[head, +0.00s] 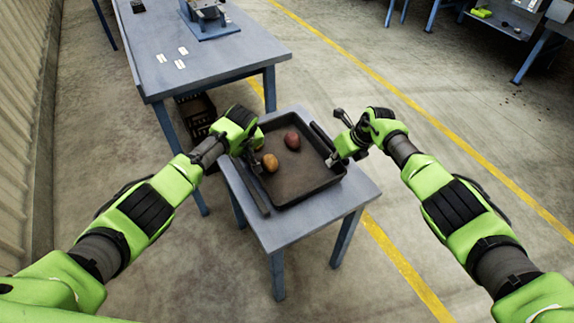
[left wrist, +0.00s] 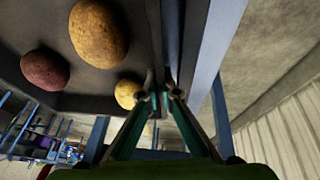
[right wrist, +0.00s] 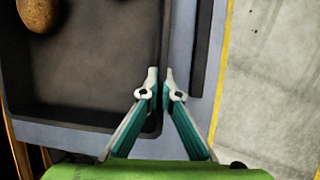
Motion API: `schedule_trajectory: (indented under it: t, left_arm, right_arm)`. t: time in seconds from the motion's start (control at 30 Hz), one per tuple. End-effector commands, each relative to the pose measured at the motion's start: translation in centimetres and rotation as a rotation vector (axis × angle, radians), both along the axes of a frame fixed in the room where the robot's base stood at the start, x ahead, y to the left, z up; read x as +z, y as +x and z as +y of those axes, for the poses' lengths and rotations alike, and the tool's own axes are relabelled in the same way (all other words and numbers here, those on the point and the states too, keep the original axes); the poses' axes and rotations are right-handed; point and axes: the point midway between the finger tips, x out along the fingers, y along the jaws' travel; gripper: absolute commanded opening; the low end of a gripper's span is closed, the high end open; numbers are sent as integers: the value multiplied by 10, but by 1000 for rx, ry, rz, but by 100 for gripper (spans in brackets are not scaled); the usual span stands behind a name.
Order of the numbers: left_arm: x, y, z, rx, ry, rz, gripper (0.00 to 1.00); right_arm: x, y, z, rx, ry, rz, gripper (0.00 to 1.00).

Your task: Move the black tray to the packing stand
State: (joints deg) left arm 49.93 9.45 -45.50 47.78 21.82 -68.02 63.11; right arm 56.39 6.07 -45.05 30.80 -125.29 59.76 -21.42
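The black tray (head: 300,187) lies on a small grey-topped table (head: 290,232). In it are a yellow potato (head: 270,162) and a red potato (head: 292,139); the left wrist view also shows a smaller yellow potato (left wrist: 128,93). My left gripper (left wrist: 161,88) is closed on the tray's left wall, one finger on each side. My right gripper (right wrist: 160,80) is closed on the opposite wall in the same way. The grippers hide parts of both walls in the head view. Which surface is the packing stand, I cannot tell from labels.
A longer blue-grey table (head: 215,62) with white cards and a metal device (head: 207,18) stands beyond at the upper left. A dark crate (head: 196,115) is beneath it. Dark rails (head: 256,190) flank the tray. Open floor lies to the right.

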Motion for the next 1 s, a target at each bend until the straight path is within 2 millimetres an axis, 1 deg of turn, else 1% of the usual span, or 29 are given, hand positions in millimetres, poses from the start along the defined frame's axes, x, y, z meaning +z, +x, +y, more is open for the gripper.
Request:
schedule_trajectory:
  t: [0.03,0.07,0.4,0.57,0.77,1.0]
  left_arm:
    - [1,0,2,3,3,1,16]
    - [1,0,2,3,3,1,21]
    - [1,-1,1,1,2,2,21]
    - [7,0,1,1,2,2,21]
    - [25,0,1,1,1,2,21]
    - [59,0,0,0,0,1,21]
  right_arm:
    - [0,0,-3,-2,-5,1,16]
    - [0,0,-3,-2,-4,1,21]
    - [1,0,-1,-1,-1,1,21]
    - [7,0,0,0,-1,1,21]
    - [26,0,0,0,0,0,21]
    - [59,0,0,0,0,0,21]
